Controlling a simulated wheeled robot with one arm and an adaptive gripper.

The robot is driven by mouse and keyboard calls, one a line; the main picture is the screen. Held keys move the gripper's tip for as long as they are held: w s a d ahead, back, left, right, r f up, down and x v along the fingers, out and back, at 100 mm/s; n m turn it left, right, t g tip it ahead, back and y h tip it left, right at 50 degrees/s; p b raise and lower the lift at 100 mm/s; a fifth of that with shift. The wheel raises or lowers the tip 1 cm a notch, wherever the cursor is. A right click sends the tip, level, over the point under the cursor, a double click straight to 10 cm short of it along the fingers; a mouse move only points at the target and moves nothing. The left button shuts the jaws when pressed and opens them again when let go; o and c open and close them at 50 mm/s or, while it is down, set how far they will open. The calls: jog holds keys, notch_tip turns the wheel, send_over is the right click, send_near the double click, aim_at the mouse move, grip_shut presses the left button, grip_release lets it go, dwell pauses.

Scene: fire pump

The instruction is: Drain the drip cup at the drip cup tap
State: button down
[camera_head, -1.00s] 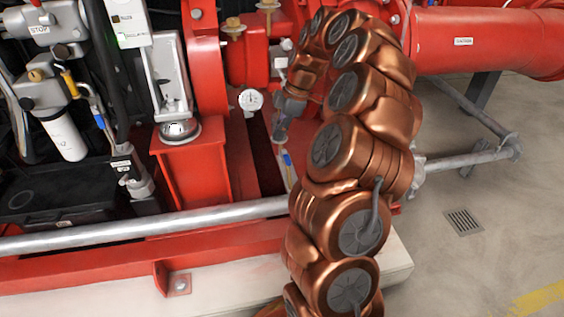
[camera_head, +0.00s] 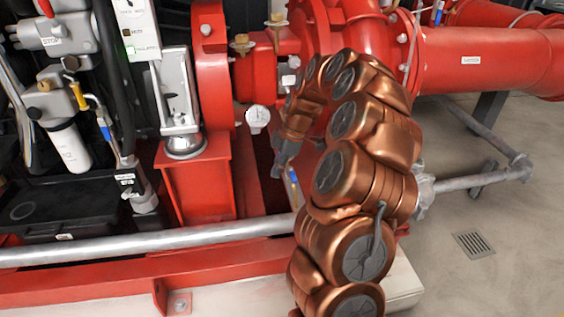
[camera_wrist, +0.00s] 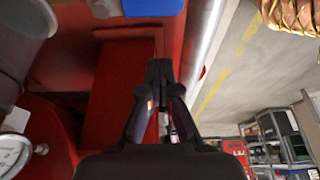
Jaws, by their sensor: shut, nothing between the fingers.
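A small tap with a blue handle (camera_head: 293,175) stands low beside the red pump base in the head view, just right of my gripper's tip. A large blue part (camera_wrist: 153,7), likely the same handle, is cut off by the top edge of the wrist view. My gripper (camera_head: 279,170) points down beside the tap and is small there. In the wrist view my gripper (camera_wrist: 159,68) has its dark fingers together, with nothing held, in front of a red beam. The blue part lies beyond the fingertips, apart from them. I cannot make out the drip cup.
A silver rail (camera_head: 150,240) runs across the front of the red frame. A white-faced gauge (camera_head: 257,118) and a red pedestal (camera_head: 200,185) stand left of my gripper. Open floor with a drain grate (camera_head: 474,244) lies to the right.

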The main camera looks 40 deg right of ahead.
aim_at(293, 175)
jog(key=d+f+b, duration=0.1)
jog(key=s+d+f+b, duration=0.1)
jog(key=d, duration=0.1)
jog(key=shift+s+f, duration=0.1)
jog(key=shift+s, duration=0.1)
